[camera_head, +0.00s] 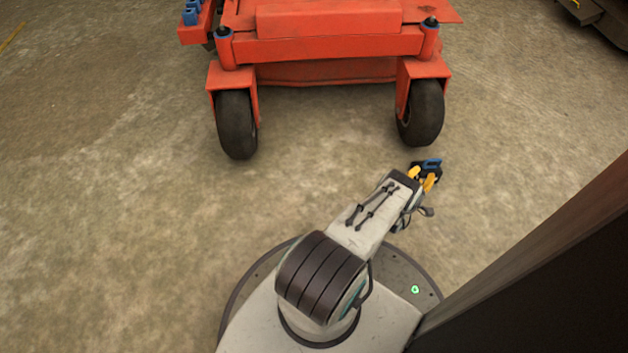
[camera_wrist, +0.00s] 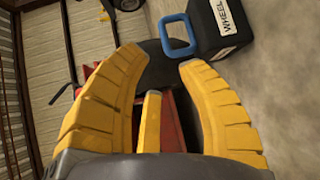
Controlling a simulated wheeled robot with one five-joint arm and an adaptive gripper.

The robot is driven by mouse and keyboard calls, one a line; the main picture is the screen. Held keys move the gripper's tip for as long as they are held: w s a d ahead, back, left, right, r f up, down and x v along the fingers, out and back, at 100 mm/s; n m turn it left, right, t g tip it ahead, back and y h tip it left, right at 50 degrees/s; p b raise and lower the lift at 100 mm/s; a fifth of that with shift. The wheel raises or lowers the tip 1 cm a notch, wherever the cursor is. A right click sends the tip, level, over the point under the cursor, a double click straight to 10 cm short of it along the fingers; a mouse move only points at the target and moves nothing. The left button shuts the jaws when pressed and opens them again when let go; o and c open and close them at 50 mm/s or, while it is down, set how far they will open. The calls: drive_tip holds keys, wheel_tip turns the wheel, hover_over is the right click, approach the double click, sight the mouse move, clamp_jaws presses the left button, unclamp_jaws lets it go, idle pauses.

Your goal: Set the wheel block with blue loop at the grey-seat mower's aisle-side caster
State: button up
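The wheel block (camera_head: 425,168) is black with a blue loop (camera_head: 432,163). It sits just in front of the right front caster (camera_head: 421,112) of the orange-red mower (camera_head: 330,45). In the wrist view the block (camera_wrist: 212,22) shows a white "WHEEL" label, and its blue loop (camera_wrist: 164,38) lies just beyond my fingertips. My gripper (camera_head: 423,178) has yellow fingers, which stand apart in the wrist view (camera_wrist: 160,64) with nothing clearly clamped between them. I cannot tell whether the block touches the tyre. The mower's seat is out of view.
The mower's left front caster (camera_head: 237,125) stands on the concrete floor. A dark post or panel (camera_head: 540,270) rises close on the right. Part of another dark machine (camera_head: 603,20) shows at the top right. The floor to the left is clear.

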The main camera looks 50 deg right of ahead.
drive_tip(key=w+d+r+t+y, duration=0.1)
drive_tip(key=w+r+t+y, duration=0.1)
drive_tip(key=w+r, duration=0.75)
drive_tip(key=w+d+r+t+y, duration=0.25)
drive_tip(key=w+r, duration=0.25)
drive_tip(key=w, duration=1)
drive_tip(key=w+a+r+t+y, duration=0.2)
drive_tip(key=w+a+r+y, duration=0.3)
drive_tip(key=w+a+r, duration=1.25)
drive_tip(key=s+a+r+y, duration=0.15)
drive_tip(key=a+r, duration=0.35)
drive_tip(key=a, duration=0.9)
drive_tip(key=a+r+y, duration=0.2)
drive_tip(key=a+r, duration=0.3)
drive_tip(key=a, duration=0.8)
drive_tip(key=s+a+r+g+y, duration=0.1)
drive_tip(key=s+a+g, duration=0.1)
drive_tip(key=s+a, duration=0.8)
drive_tip(key=s+a+r+m+g+y, duration=0.1)
drive_tip(key=s+a+r+g+y, duration=0.1)
drive_tip(key=s+a, duration=0.8)
drive_tip(key=s, duration=0.3)
drive_tip(key=shift+r, duration=0.1)
